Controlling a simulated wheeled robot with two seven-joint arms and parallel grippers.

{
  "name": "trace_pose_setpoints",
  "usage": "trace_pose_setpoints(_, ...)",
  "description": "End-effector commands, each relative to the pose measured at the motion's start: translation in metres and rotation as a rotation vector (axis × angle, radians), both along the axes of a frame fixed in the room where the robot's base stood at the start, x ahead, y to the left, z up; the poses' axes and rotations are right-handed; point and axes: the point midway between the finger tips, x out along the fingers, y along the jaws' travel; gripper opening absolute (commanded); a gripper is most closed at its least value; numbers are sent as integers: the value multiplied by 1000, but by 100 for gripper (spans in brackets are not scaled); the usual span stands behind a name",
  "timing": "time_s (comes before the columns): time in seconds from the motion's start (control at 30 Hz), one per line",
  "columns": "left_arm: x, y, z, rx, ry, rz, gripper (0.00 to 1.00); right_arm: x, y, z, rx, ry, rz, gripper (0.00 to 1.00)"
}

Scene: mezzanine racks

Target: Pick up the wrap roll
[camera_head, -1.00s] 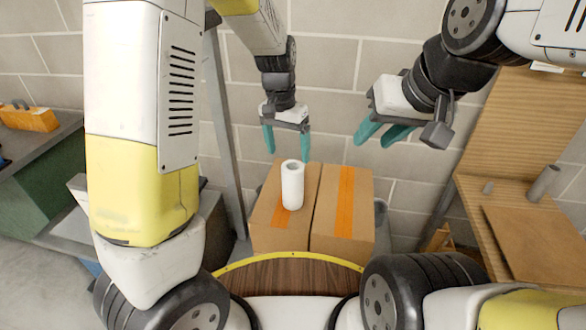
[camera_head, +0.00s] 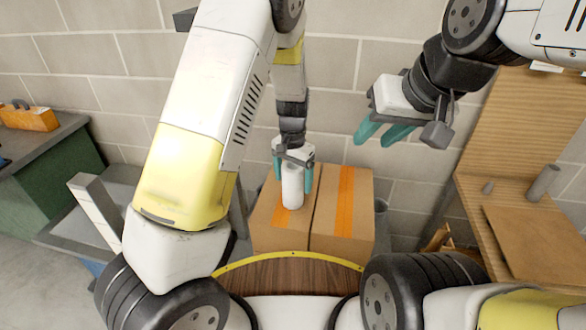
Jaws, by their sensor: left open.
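The wrap roll (camera_head: 292,190) is a white upright cylinder standing on the left cardboard box (camera_head: 270,229). Its top is partly covered by my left gripper (camera_head: 293,181). The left gripper points down with its teal fingers open, one on each side of the roll's upper part. I cannot tell whether the fingers touch the roll. My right gripper (camera_head: 383,136) is up to the right, in front of the wall, with its teal fingers apart and nothing between them.
A second cardboard box (camera_head: 338,226) with orange tape stands against the left one. A wooden bench (camera_head: 520,230) with a grey cylinder (camera_head: 543,182) is at right. A green cabinet (camera_head: 60,180) bearing an orange case (camera_head: 30,117) is at left.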

Motion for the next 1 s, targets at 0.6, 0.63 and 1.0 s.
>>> trace_pose_setpoints(0.6,0,0,0,-1,-1,1,3,0,0,0,0,0,0,36)
trace_pose_setpoints(0.63,0,0,0,-1,-2,1,0,0,0,0,0,0,0,36)
trace_pose_setpoints(1.0,1,0,7,-3,-3,1,0,0,0,0,0,0,0,36)
